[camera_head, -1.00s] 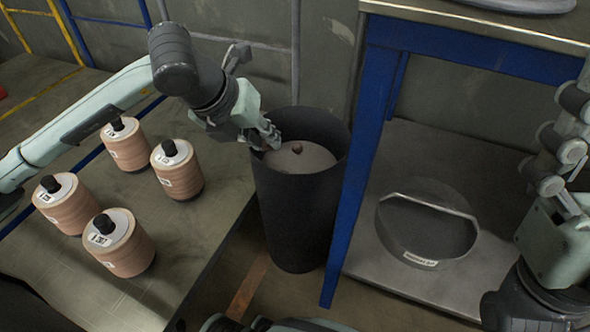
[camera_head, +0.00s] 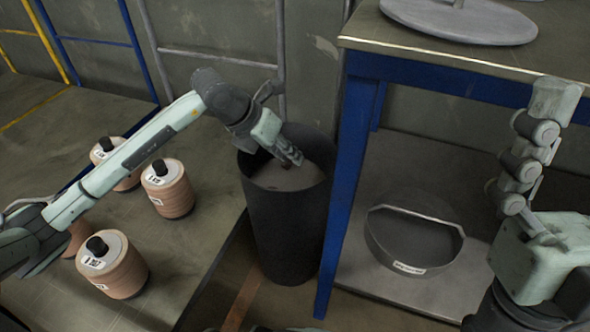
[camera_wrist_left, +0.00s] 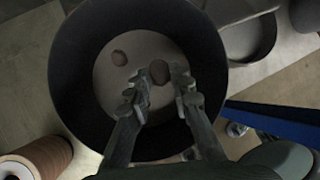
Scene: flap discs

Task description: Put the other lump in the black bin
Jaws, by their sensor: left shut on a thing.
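The black bin (camera_head: 285,225) stands upright between the left-hand platform and the blue-legged table. Its pale grey inside bottom (camera_wrist_left: 113,92) shows in the left wrist view. My left gripper (camera_head: 292,158) is over the bin's mouth, pointing down into it. It is shut on a small brown lump (camera_wrist_left: 159,72), which shows at the fingertips (camera_wrist_left: 159,88) in the left wrist view. Another brown lump (camera_wrist_left: 119,58) lies inside the bin, apart from the held one. My right arm shows at the right edge, but its gripper is out of view.
Several copper-coloured stacks with black knobs, one of them (camera_head: 167,190), stand on the left platform. A grey round container (camera_head: 415,250) sits on the table's lower shelf. A blue table leg (camera_head: 345,190) rises close to the bin's right side. A grey disc (camera_head: 470,25) lies on the tabletop.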

